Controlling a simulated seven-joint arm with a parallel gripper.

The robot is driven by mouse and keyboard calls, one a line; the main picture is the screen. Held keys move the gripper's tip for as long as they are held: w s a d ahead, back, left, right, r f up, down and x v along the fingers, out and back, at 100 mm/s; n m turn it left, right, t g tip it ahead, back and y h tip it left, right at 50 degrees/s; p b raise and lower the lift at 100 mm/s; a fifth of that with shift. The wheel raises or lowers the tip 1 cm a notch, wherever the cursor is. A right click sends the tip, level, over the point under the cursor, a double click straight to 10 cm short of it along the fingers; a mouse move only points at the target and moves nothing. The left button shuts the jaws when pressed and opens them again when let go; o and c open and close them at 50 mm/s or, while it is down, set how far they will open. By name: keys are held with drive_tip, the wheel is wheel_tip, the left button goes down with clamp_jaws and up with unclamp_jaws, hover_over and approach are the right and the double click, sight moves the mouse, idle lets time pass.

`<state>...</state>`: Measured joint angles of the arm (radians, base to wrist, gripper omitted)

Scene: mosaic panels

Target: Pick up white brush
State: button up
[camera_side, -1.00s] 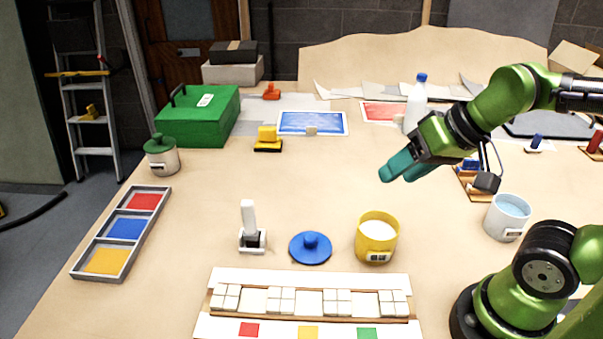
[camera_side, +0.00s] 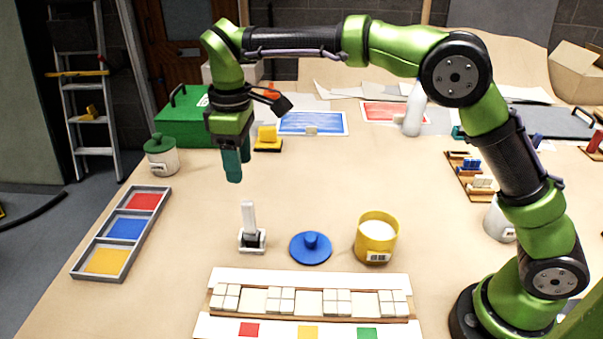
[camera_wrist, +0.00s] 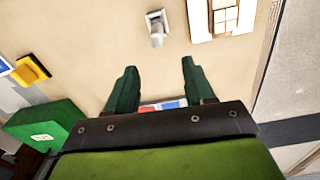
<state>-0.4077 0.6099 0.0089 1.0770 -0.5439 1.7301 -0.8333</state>
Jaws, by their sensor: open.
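The white brush (camera_side: 249,225) stands upright on the table in the side view, its pale handle pointing up from a dark-and-white base. It also shows in the wrist view (camera_wrist: 156,28), near the top, just beyond the gap between my fingers. My gripper (camera_side: 235,178) points down with teal fingers, above the table and a little behind and left of the brush in the side picture. In the wrist view my gripper (camera_wrist: 158,66) has its fingers spread apart with nothing between them. It does not touch the brush.
A blue lid (camera_side: 311,250) and a yellow cup (camera_side: 377,245) stand right of the brush. A white-tiled panel (camera_side: 310,281) lies in front. A three-colour tray (camera_side: 152,212) is at left. A yellow-and-black block (camera_side: 267,140) and a green box (camera_side: 185,130) are behind.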

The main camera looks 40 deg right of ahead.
sight(246, 204)
drive_tip(key=shift+n, duration=0.4)
drive_tip(key=f, duration=1)
drive_tip(key=shift+s+d+f, duration=0.1)
drive_tip(key=shift+s+f, duration=0.1)
drive_tip(key=shift+f, duration=0.15)
drive_tip(key=shift+w+d+f, duration=0.15)
drive_tip(key=shift+f, duration=1.15)
drive_tip(key=shift+w+d+f, duration=0.1)
drive_tip(key=shift+w+f, duration=0.05)
drive_tip(key=shift+f, duration=1.15)
clamp_jaws()
drive_tip(key=shift+r, duration=5.05)
